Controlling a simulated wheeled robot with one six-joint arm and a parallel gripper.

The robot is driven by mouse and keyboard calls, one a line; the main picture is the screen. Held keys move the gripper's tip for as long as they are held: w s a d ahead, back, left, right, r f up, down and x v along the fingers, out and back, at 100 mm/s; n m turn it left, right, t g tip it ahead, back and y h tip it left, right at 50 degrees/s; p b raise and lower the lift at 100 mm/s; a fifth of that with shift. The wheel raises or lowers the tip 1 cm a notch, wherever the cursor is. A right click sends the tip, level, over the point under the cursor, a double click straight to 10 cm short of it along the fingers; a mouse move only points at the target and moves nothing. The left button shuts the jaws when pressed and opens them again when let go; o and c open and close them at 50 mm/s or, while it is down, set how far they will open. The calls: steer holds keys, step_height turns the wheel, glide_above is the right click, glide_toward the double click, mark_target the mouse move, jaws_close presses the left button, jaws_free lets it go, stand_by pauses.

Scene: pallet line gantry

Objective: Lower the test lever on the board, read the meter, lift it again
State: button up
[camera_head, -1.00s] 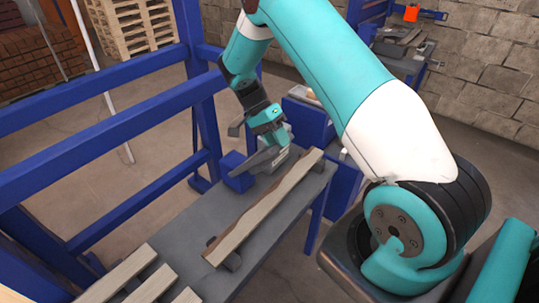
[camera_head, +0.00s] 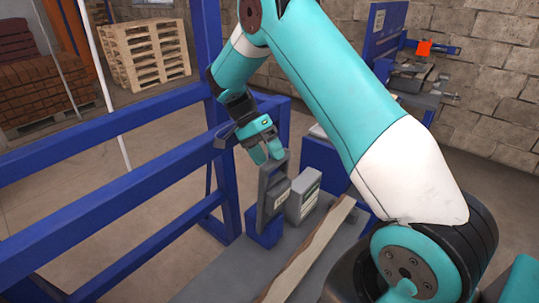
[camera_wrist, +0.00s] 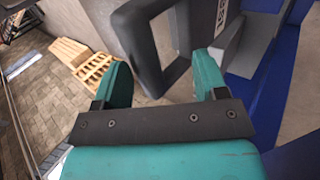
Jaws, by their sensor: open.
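The test lever (camera_head: 264,186), a dark grey loop-shaped frame, stands nearly upright from a blue block (camera_head: 266,234) on the board. A grey box with a pale face (camera_head: 303,196), which looks like the meter, is just right of it; its reading is too small to make out. My gripper (camera_head: 266,152) is open at the lever's upper end. In the wrist view the lever's frame (camera_wrist: 140,48) rises beyond and between the two spread teal fingers of my gripper (camera_wrist: 160,72). I cannot tell whether a finger touches it.
Blue rails (camera_head: 110,130) and an upright post stand left of the lever, close to my gripper. A wooden plank (camera_head: 308,250) lies on the grey bench (camera_head: 225,272). Stacked pallets (camera_head: 146,55) stand at the back left.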

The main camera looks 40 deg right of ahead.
steer(key=shift+o, duration=0.3)
steer(key=shift+w+a+f, duration=0.1)
steer(key=shift+w+f, duration=0.15)
steer(key=shift+f, duration=0.5)
steer(key=shift+a, duration=0.1)
steer(key=o, duration=1)
steer(key=shift+w, duration=0.1)
steer(key=shift+r, duration=0.1)
steer(key=shift+c, duration=0.5)
steer(key=shift+r, duration=0.25)
steer(key=shift+c, duration=0.8)
step_height(320, 180, up, 20)
steer(key=p, duration=1.2)
steer(key=shift+c, duration=1.2)
